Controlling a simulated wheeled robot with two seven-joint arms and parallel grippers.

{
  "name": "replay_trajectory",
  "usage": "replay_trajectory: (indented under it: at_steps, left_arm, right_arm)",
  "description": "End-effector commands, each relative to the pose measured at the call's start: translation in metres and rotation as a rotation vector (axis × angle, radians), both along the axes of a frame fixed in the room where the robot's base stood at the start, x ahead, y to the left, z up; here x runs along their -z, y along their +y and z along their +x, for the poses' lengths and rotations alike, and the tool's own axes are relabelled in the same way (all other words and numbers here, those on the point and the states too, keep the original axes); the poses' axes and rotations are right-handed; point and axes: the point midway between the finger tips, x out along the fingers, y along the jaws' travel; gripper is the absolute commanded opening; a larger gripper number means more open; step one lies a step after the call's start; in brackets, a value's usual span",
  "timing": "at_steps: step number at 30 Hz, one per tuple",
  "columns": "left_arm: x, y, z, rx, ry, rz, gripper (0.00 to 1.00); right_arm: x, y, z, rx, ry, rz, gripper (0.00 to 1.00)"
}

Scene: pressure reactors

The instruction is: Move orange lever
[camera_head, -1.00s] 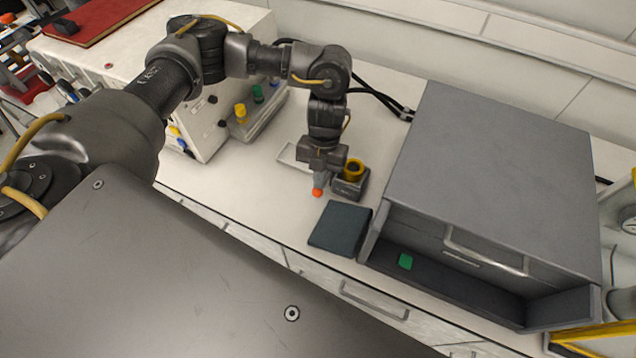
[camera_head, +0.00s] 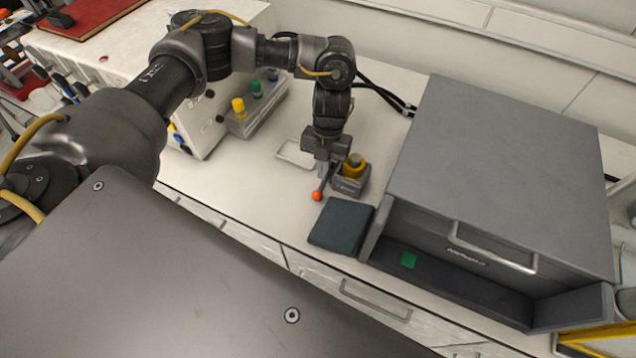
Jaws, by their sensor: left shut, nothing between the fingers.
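The orange lever shows as an orange ball tip (camera_head: 317,196) on a short grey rod, low over the bench in the camera_head view. It stands beside a small grey block with a yellow top (camera_head: 355,166). My left gripper (camera_head: 323,176) points down right at the lever's rod, just behind the orange tip. Its fingers are shut with nothing between them. Whether they touch the rod I cannot tell. My right gripper is out of view.
A large grey cabinet (camera_head: 500,165) with an open front tray stands at the right. A dark folded cloth (camera_head: 341,223) lies in front of the lever.

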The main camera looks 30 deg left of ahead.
Motion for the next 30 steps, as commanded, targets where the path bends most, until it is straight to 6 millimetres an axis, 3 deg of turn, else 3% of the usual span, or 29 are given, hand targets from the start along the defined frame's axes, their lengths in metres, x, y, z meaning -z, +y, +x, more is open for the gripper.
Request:
replay_trajectory:
  at_steps: [7,21,30]
  left_arm:
    - [-0.015,0.001,0.005,0.002,-0.005,0.000,0.00]
    - [-0.093,0.005,0.025,0.001,-0.003,0.001,0.00]
    - [-0.105,0.005,0.027,0.000,0.001,0.000,0.00]
  right_arm:
    - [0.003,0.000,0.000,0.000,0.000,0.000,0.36]
    - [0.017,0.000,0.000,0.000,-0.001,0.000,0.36]
    - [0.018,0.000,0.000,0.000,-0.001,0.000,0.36]
